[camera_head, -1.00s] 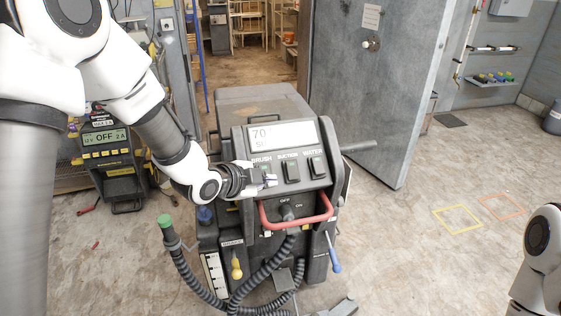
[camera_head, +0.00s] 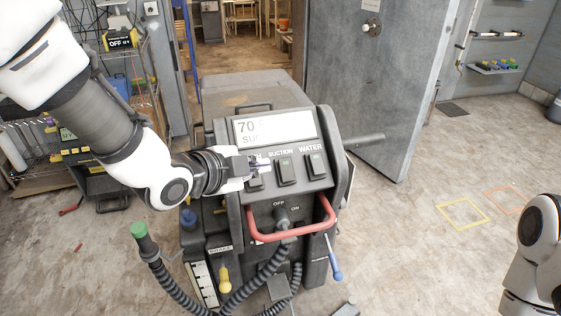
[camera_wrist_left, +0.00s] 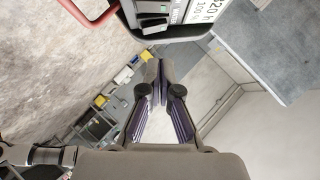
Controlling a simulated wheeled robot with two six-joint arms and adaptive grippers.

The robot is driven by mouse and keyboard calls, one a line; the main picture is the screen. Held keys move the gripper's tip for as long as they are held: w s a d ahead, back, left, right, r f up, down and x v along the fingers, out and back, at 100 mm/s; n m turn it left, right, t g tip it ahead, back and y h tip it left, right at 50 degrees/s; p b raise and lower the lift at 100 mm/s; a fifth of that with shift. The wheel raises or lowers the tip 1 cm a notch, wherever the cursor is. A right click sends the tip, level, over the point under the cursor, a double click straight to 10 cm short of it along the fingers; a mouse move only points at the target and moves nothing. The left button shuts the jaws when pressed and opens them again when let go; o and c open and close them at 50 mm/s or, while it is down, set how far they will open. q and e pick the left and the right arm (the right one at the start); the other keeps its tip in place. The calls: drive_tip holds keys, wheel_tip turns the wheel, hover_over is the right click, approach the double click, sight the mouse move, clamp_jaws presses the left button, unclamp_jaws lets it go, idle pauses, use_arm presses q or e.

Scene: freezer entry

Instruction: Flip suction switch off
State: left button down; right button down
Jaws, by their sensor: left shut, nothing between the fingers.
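The suction switch (camera_head: 286,171) is a dark rocker under the SUCTION label, in the middle of the sloped panel of a dark grey floor machine (camera_head: 330,181). I cannot tell its position. The water switch (camera_head: 315,166) is to its right. The brush switch (camera_head: 256,183) is to its left, partly hidden by my left gripper (camera_head: 266,164). That gripper is shut and empty, its tips just left of and slightly above the suction switch; contact is unclear. In the left wrist view, its fingers (camera_wrist_left: 156,76) meet below the panel edge. Only a white part of my right arm shows, without its gripper.
Ribbed hoses hang in front. A grey door (camera_head: 375,85) stands behind at right. Open floor lies right.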

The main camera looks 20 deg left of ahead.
use_arm(q)
drive_tip(key=p, duration=0.3)
approach(289, 164)
drive_tip(key=w+d, duration=0.3)
drive_tip(key=d, duration=0.1)
drive_tip(key=w+a+f, duration=0.1)
drive_tip(key=w+a+f+p, duration=0.1)
drive_tip(key=f, duration=0.1)
drive_tip(key=shift+w+a, duration=0.15)
drive_tip(key=shift+a, duration=0.05)
drive_tip(key=shift+d+r, duration=0.1)
drive_tip(key=shift+w+g+p, duration=0.1)
drive_tip(key=shift+g+p, duration=0.2)
drive_tip(key=shift+p, duration=0.4)
